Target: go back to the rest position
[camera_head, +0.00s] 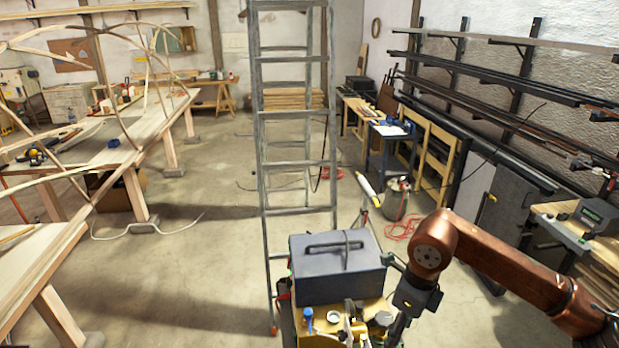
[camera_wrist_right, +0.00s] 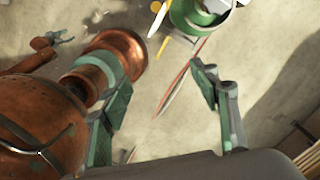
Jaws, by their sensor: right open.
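My right gripper (camera_wrist_right: 162,75) is open in the right wrist view, with bare floor and a thin red-and-white line showing between its fingers. In the head view my copper right arm comes in from the right and bends down. Its gripper hangs beside the right side of a tool cart (camera_head: 372,308), with its fingertips cut off or hidden at the bottom edge. My left arm is not in the head view. A small copper part with a grey claw-like tip (camera_wrist_right: 62,38) shows at the upper left of the wrist view, possibly my left gripper; its jaws are unclear.
A grey toolbox (camera_head: 338,265) sits on the cart, close to my right arm. A stepladder (camera_head: 262,130) stands behind it. Bent laths (camera_head: 120,105) arch over the bench at left. A canister (camera_head: 396,198) and red hose are beyond my arm. Open floor (camera_head: 200,270) lies left of the cart.

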